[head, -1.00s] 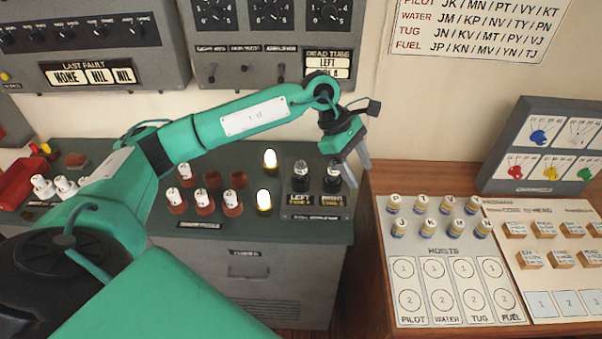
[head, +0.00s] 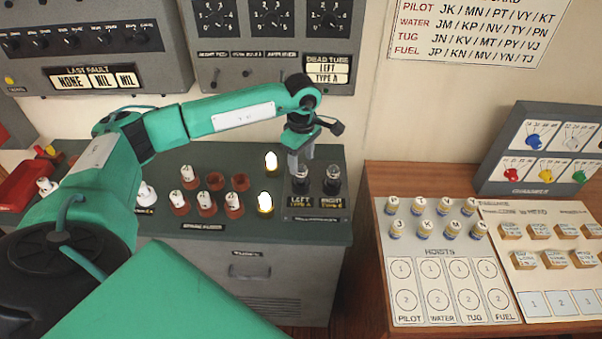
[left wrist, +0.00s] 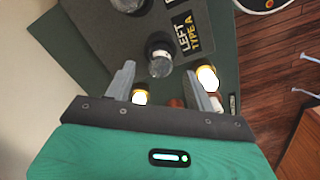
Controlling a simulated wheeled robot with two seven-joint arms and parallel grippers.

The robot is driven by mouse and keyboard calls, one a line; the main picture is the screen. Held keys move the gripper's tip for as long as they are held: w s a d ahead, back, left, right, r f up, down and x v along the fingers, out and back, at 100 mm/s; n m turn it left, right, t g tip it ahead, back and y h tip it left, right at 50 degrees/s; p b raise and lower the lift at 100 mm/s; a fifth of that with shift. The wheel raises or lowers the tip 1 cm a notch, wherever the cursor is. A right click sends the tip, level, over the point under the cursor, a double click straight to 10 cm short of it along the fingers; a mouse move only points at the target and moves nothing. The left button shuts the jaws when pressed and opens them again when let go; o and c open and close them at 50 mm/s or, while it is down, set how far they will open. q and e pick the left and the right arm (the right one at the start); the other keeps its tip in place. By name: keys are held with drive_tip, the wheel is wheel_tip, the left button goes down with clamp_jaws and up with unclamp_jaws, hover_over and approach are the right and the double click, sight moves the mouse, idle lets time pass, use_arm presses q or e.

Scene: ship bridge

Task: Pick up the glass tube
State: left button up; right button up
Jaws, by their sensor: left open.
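My left gripper (head: 300,160) is open and points down, just above the left glass tube (head: 301,186) in the socket panel marked LEFT, TYPE A. The tube is dark and upright, its top partly hidden by the fingers. In the left wrist view the same tube (left wrist: 159,58) shows clear glass on a dark base, between and a little beyond the open fingertips (left wrist: 163,78). The fingers do not grip it. The right glass tube (head: 332,180), also dark, stands beside it. My right gripper is not in view.
Two glowing tubes (head: 265,202) stand just left of the socket panel. Several white-topped tubes in red-brown sockets (head: 188,176) stand farther left, with some sockets empty. A wooden desk (head: 430,180) with hoist pieces is to the right. Wall panels rise behind.

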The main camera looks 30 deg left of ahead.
sight(302, 165)
use_arm(q)
drive_tip(key=shift+f+p, duration=0.45)
drive_tip(key=shift+p, duration=0.1)
wheel_tip(302, 165, down, 4)
drive_tip(key=shift+r+p, duration=0.1)
drive_tip(key=shift+p, duration=1.05)
drive_tip(key=shift+f, duration=0.3)
drive_tip(key=c, duration=1)
drive_tip(key=shift+r, duration=0.1)
drive_tip(key=shift+c, duration=0.2)
